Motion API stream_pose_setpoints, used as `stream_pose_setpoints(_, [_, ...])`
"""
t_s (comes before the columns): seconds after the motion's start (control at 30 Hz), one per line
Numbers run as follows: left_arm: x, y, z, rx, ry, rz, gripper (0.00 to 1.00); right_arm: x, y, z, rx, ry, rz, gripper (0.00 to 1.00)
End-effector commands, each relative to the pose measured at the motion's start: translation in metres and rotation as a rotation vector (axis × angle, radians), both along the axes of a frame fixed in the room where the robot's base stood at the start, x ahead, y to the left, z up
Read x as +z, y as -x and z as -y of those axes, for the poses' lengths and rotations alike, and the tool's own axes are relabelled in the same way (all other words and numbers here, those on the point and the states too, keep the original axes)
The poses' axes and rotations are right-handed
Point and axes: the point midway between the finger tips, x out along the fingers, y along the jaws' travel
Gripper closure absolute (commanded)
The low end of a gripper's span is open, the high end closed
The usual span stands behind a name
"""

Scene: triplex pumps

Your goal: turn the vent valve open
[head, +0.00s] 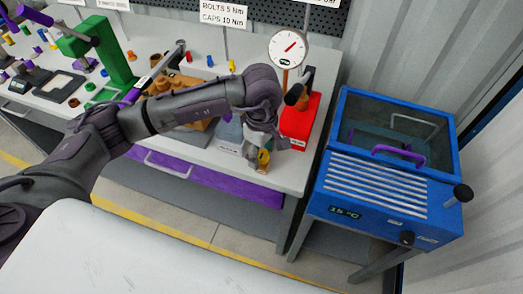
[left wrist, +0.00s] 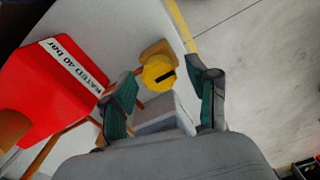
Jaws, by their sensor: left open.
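The vent valve appears to be the round yellow knob (left wrist: 158,73) with a dark slot, on a brown mount in the left wrist view. In the head view, the yellow knob (head: 264,157) shows at the bench's front edge, partly hidden by my left gripper (head: 263,164). In the left wrist view my left gripper (left wrist: 167,84) is open, its green-padded fingers to either side of the knob in the picture. I see no contact; the depth between fingertips and knob is hard to judge. My right gripper is not in view.
A red box (left wrist: 50,85) labelled "RATED 40 bar" is beside the knob; it shows in the head view too (head: 300,125). A round gauge (head: 289,47) stands behind. A blue machine (head: 385,180) stands right of the bench. Pump parts and a green press (head: 110,50) lie left.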

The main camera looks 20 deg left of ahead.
Motion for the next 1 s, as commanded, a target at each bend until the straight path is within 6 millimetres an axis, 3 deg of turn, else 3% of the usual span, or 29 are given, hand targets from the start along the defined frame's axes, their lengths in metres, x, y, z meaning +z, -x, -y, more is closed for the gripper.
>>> stream_pose_setpoints(0.4, [-0.0087,0.0001,0.0002,-0.001,0.000,0.001,0.43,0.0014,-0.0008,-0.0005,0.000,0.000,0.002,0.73])
stream_pose_setpoints(0.73, [-0.0084,0.0001,0.0003,-0.001,0.000,0.001,0.97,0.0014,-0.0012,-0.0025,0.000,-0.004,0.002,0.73])
stream_pose_setpoints(1.0, [-0.0092,0.0001,0.0003,0.021,0.000,0.001,1.00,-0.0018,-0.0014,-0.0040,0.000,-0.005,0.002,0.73])
